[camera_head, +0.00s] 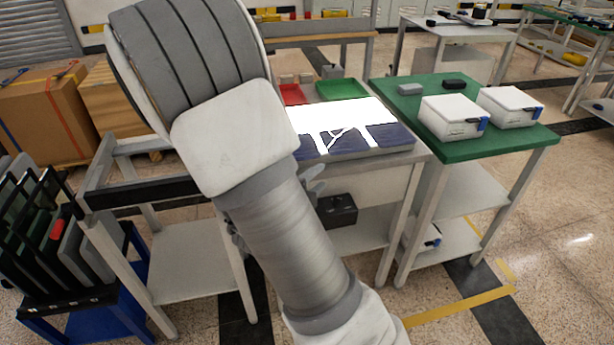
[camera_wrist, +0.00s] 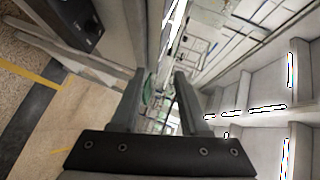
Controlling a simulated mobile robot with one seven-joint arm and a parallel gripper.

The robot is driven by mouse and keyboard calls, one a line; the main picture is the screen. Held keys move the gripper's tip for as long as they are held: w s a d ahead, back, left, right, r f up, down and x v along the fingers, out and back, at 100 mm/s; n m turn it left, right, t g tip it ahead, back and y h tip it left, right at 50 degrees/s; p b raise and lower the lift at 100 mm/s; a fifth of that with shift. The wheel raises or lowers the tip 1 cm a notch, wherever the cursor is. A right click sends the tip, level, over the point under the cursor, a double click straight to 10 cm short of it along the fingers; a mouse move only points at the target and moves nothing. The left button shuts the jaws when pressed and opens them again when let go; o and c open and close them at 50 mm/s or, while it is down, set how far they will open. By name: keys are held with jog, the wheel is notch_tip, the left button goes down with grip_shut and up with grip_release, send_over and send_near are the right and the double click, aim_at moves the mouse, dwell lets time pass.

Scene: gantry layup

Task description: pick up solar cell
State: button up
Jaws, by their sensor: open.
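Dark blue flat pieces (camera_head: 365,138), which look like solar cells, lie on the middle worktable under a large bright white area. I cannot tell whether the white is glare or a sheet, and single cell edges are hard to make out. My arm covers the left part of this surface. My gripper (camera_wrist: 160,78) is open and empty in the wrist view, with its two fingers apart. In the head view only a small grey part of it shows beside my arm, below the tabletop's front edge. No solar cell is clear in the wrist view.
A red bin (camera_head: 291,94) and a green bin (camera_head: 342,89) stand at the table's back. A green-topped table (camera_head: 490,148) on the right bears white boxes (camera_head: 455,117). A rack of dark panels (camera_head: 50,235) stands at left. Floor is clear at front right.

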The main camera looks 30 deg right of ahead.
aim_at(350, 151)
jog(key=shift+s+d, duration=0.15)
jog(key=b+x, duration=0.2)
jog(key=x, duration=1.5)
jog(key=shift+d+b, duration=0.2)
jog(key=shift+b, duration=0.1)
grip_shut()
